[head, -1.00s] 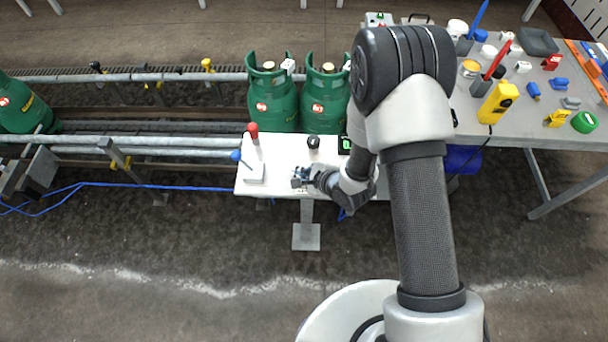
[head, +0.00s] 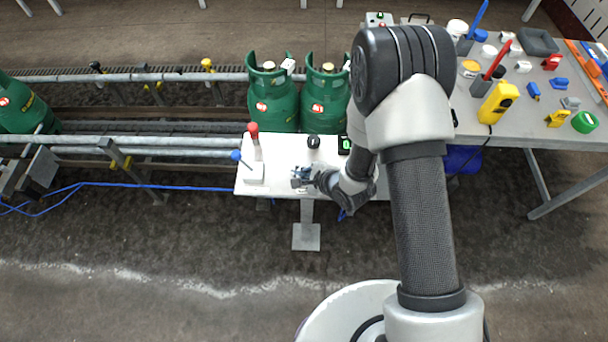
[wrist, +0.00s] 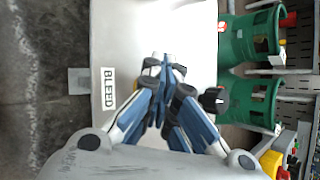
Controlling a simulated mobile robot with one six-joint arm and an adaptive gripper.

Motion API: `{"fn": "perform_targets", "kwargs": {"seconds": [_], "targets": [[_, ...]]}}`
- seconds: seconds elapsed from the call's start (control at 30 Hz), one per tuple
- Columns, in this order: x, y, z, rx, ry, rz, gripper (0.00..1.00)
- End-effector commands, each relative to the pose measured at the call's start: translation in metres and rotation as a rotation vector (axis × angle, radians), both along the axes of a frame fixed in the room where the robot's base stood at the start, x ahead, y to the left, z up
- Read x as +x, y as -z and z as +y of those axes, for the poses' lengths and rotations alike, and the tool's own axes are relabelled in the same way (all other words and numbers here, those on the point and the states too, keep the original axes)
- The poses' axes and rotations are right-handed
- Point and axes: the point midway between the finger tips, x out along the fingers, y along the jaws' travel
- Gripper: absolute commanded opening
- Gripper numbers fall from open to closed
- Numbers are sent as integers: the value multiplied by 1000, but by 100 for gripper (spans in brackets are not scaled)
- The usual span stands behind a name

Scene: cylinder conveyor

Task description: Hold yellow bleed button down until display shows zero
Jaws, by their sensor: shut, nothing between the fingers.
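My gripper (head: 301,177) is over the front of the white panel (head: 278,186), with its fingers pointing down and closed together. In the wrist view its fingertips (wrist: 166,66) are together, beside the "BLEED" label (wrist: 108,88). A small bit of the yellow bleed button (wrist: 149,66) shows next to the fingertips; the rest is hidden behind them. I cannot tell whether the fingertips touch or press it. The display (head: 346,144) is a small dark box with a green readout behind my gripper; its digits are too small to read.
A blue-knobbed lever (head: 236,156), a red-knobbed lever (head: 253,128) and a black knob (head: 313,142) stand on the panel. Green gas cylinders (head: 272,100) stand behind it. A grey table (head: 520,125) with tools is at the right. Floor in front is clear.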

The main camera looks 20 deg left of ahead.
Motion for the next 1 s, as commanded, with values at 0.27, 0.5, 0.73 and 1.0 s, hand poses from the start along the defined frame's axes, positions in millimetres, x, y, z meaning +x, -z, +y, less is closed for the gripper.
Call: {"fn": "perform_targets", "kwargs": {"seconds": [0.27,0.5,0.73,1.0], "targets": [[-1,-1,0,-1,-1,2,0],[0,-14,0,-1,0,1,0],[0,-18,0,0,-1,1,0],[0,-20,0,0,0,0,0]]}}
